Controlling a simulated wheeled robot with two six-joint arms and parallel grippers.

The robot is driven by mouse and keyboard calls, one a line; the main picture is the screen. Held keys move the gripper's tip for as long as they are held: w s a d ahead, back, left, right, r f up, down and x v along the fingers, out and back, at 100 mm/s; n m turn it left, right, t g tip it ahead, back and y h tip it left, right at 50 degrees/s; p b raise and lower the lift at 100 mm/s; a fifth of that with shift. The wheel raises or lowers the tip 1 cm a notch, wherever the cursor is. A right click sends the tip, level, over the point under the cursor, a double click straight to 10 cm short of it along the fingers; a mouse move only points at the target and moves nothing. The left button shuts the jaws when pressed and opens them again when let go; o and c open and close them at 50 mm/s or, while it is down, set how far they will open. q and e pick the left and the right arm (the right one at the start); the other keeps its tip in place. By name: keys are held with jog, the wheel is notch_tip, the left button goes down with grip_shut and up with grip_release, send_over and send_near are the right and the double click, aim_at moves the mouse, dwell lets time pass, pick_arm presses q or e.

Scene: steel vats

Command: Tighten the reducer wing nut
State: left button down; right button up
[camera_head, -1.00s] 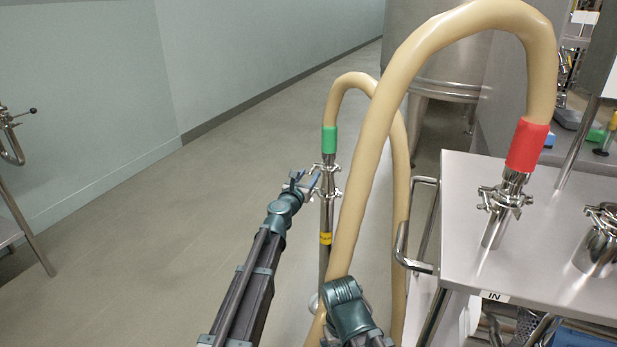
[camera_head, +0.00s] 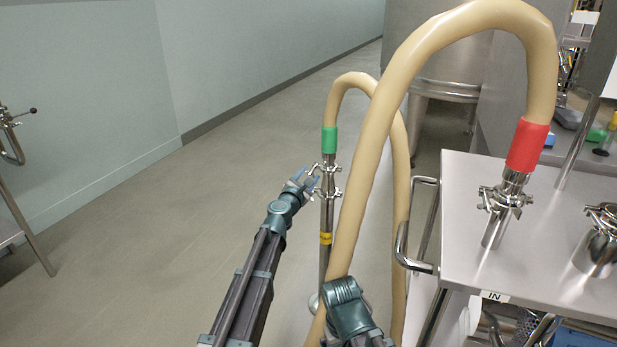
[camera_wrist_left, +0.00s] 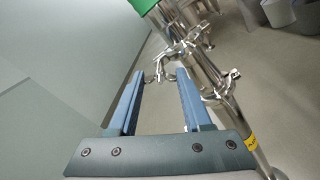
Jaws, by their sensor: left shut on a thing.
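A steel pipe stack (camera_head: 326,215) stands upright below the green hose cuff (camera_head: 330,140), with an upper clamp (camera_head: 327,168) and a lower clamp (camera_head: 330,193). My left gripper (camera_head: 311,178) is at the left side of the upper clamp. In the left wrist view its blue fingers are apart, and a small steel wing nut (camera_wrist_left: 159,70) sits between their tips, seemingly the upper clamp's. The gripper is shut on this wing nut. The lower clamp (camera_wrist_left: 222,90) is just right of the fingers. How tight the nut is cannot be seen.
A thick tan hose (camera_head: 372,165) arches from the green cuff's side to a red cuff (camera_head: 528,146) on a steel cart (camera_head: 470,250). The cart's handle (camera_head: 402,245) is near the hose. The floor on the left is open.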

dwell(0.4)
pick_arm(q)
jog(key=shift+c, duration=1.6)
grip_release()
jog(key=shift+s, duration=0.15)
jog(key=v, duration=1.3)
jog(key=shift+s, duration=0.3)
